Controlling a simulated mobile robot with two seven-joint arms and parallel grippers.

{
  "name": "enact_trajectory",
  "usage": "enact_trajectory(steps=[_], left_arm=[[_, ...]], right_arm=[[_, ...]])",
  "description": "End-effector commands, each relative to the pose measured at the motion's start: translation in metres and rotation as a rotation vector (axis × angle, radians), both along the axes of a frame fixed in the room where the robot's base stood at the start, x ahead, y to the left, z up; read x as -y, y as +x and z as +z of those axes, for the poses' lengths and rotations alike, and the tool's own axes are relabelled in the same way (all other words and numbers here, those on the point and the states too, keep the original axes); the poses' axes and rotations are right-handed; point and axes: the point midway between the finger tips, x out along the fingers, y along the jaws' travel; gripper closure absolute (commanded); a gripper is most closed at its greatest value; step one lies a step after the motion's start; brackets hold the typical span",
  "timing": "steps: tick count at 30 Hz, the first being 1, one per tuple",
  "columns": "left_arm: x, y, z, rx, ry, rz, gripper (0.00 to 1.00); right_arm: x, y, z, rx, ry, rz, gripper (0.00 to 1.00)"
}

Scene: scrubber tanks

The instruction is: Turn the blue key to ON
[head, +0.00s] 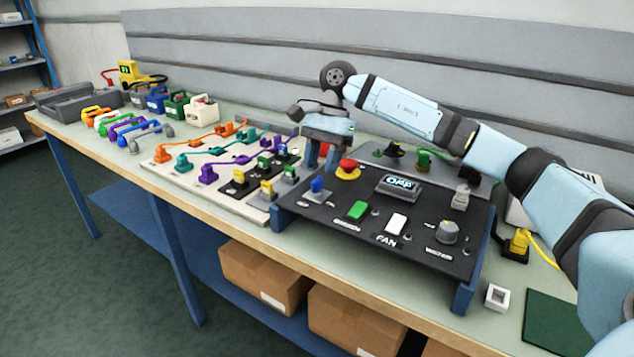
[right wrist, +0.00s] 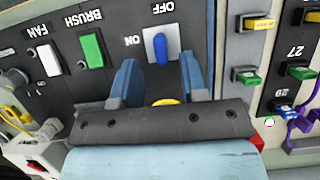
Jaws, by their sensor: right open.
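The blue key (head: 318,187) stands upright on a small light plate near the left end of the black control panel (head: 290,199). In the right wrist view the blue key (right wrist: 161,48) lies lengthwise up the picture, one end toward the upside-down OFF label (right wrist: 163,7). The ON label (right wrist: 132,40) is to its left. My right gripper (head: 321,161) is open, fingers pointing down, behind the key in the head view. In the right wrist view its blue fingertips (right wrist: 158,68) lie either side of the key's near end; no contact shows. My left gripper is not in view.
A red mushroom button (head: 348,166) stands close to my right gripper. A green switch (head: 357,210), a white switch (head: 396,223) and a grey knob (head: 447,232) are on the panel. A board with coloured plugs (head: 208,174) adjoins on the left.

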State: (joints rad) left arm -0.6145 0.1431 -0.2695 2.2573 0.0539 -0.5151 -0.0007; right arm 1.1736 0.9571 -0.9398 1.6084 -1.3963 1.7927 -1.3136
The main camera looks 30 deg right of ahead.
Motion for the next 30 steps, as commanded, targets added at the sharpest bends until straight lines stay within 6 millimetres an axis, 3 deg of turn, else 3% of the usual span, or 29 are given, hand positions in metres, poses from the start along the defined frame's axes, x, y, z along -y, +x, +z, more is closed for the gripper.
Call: enact_trajectory(steps=[3,7,19,24,30], left_arm=[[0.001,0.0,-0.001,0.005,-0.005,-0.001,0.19],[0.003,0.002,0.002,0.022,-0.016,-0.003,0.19],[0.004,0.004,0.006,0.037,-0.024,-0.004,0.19],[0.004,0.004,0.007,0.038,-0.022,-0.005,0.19],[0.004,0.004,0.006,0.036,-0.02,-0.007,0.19]], right_arm=[[-0.007,-0.003,-0.02,-0.001,0.0,0.001,0.6],[-0.012,-0.005,-0.032,0.0,-0.001,0.0,0.6],[-0.014,-0.006,-0.037,0.002,0.0,0.0,0.6],[-0.014,-0.006,-0.037,0.002,0.0,-0.001,0.99],[-0.014,-0.006,-0.037,0.002,0.001,-0.003,1.0]])
